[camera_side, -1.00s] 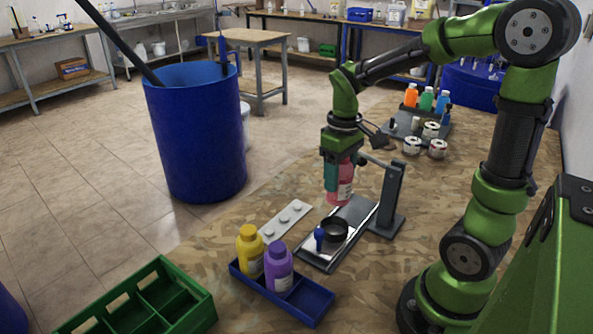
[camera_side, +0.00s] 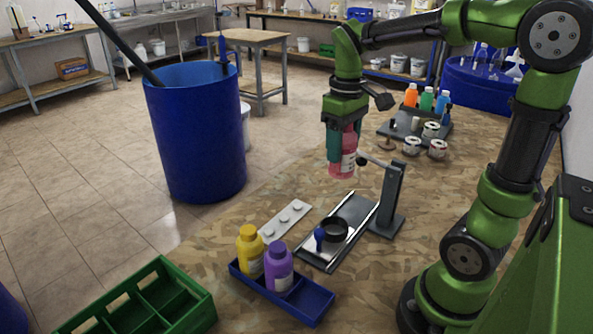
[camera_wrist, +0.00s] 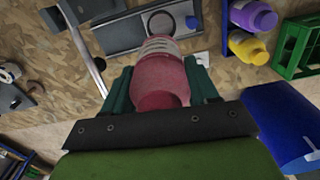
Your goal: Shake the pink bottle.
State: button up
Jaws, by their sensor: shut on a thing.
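The pink bottle (camera_side: 343,160) with a white label hangs below my gripper (camera_side: 341,145) in the side view. My gripper is shut on it and holds it up in the air, roughly upright, above the bench. In the wrist view the pink bottle (camera_wrist: 160,78) sits between the two teal fingers of my gripper (camera_wrist: 161,88). The fingers cover part of its sides.
A metal rail fixture (camera_side: 345,250) with a black ring stands below, beside an upright post (camera_side: 390,195). A blue tray (camera_side: 308,304) holds a yellow bottle (camera_side: 250,252) and a purple bottle (camera_side: 278,270). A green crate (camera_side: 185,285) is at lower left.

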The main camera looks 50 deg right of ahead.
notch_tip(320, 180, up, 8)
jog(key=shift+w+f, duration=0.15)
jog(key=shift+f, duration=0.1)
jog(key=f, duration=0.6)
jog(key=shift+s+f, duration=0.2)
jog(key=shift+w+f, duration=0.15)
jog(key=shift+f, duration=0.2)
notch_tip(320, 180, up, 7)
jog(key=shift+r, duration=0.15)
notch_tip(320, 180, down, 7)
jog(key=shift+f, duration=0.1)
jog(key=shift+r, duration=0.3)
notch_tip(320, 180, up, 6)
jog(key=shift+w+f, duration=0.1)
jog(key=shift+f, duration=0.1)
jog(key=shift+r, duration=0.35)
jog(key=f, duration=0.7)
jog(key=shift+s+f, duration=0.15)
jog(key=shift+s, duration=0.05)
jog(key=shift+w, duration=0.1)
